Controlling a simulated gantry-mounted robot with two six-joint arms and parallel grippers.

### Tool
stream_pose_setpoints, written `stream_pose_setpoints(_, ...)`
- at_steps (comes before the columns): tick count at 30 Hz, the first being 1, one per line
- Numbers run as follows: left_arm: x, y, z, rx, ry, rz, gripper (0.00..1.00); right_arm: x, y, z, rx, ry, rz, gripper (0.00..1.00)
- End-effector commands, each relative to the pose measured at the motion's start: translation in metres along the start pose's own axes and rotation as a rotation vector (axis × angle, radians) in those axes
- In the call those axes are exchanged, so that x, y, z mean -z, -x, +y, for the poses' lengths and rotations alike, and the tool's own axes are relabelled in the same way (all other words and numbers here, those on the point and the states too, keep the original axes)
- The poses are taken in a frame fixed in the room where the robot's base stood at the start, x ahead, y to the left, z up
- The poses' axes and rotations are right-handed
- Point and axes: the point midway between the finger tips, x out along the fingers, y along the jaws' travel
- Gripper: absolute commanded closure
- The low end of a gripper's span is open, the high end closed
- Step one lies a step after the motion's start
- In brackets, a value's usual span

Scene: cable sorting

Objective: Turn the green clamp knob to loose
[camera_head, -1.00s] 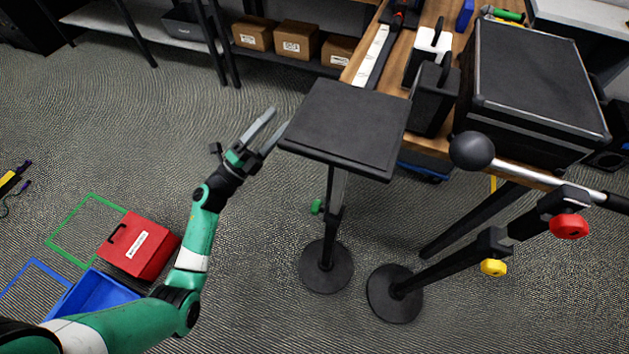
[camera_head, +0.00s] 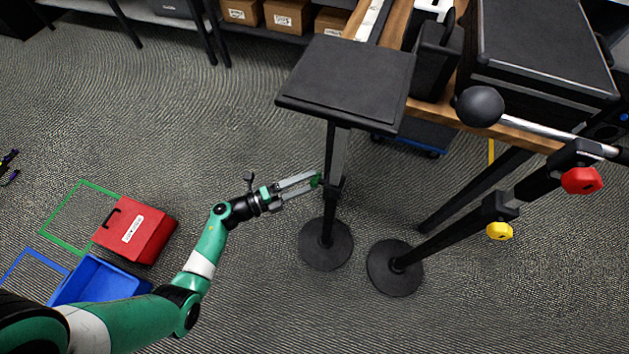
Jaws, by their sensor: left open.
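The green clamp knob (camera_head: 315,180) sits on the left side of the upright pole (camera_head: 336,150) of the black-topped stand (camera_head: 348,80). It is small and partly covered by my fingers. My left gripper (camera_head: 312,183) is open, with its fingertips pointing right at the knob. The fingertips are at or around the knob; I cannot tell whether they touch it. My right gripper is not in view.
A second stand with a yellow knob (camera_head: 499,231) and a red knob (camera_head: 581,180) stands to the right. A wooden bench (camera_head: 510,134) with black cases is behind. A red box (camera_head: 136,230) and a blue bin (camera_head: 97,281) are at left.

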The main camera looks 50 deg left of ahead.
Motion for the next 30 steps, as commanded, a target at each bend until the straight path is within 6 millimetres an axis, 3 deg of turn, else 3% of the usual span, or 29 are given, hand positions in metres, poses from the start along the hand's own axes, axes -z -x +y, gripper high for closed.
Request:
stream_pose_setpoints(6, 0.000, -0.026, 0.001, -0.001, -0.001, 0.000, 0.20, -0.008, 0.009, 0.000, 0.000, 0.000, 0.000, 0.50)
stream_pose_setpoints(14, 0.000, -0.028, 0.000, -0.001, 0.000, -0.001, 0.20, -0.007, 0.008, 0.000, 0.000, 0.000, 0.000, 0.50)
stream_pose_setpoints(27, -0.001, -0.028, 0.000, 0.000, 0.000, -0.001, 0.97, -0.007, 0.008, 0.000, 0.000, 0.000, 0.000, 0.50)
stream_pose_setpoints(30, -0.001, -0.028, -0.001, -0.001, 0.000, -0.001, 1.00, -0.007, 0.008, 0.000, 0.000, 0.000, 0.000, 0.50)
